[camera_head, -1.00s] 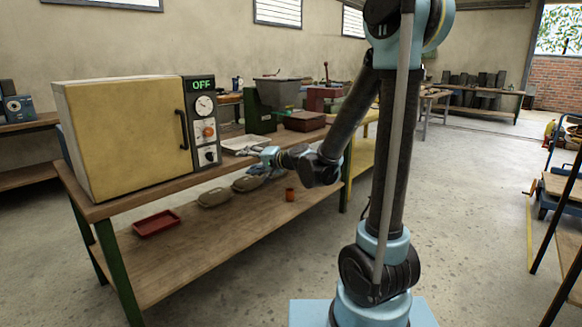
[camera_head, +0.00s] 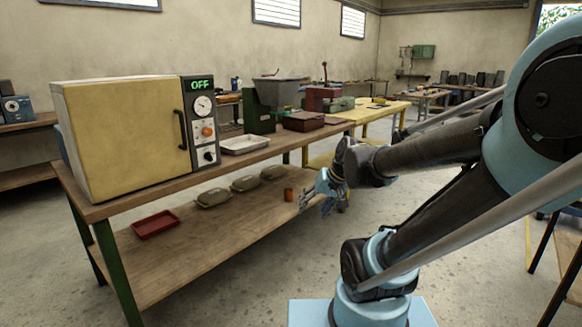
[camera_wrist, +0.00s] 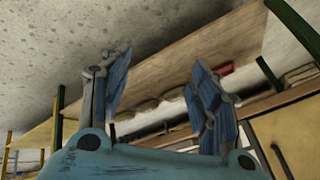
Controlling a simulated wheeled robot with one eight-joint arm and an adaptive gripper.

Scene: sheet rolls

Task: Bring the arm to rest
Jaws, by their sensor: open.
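My arm spans the right side of the head view, its upper links swung out to the right. The bench's lower shelf (camera_wrist: 170,75) shows beyond the fingers.
A yellow oven (camera_head: 120,135) reading OFF stands on the bench, with a metal tray (camera_head: 245,145) beside it. The floor in front is clear.

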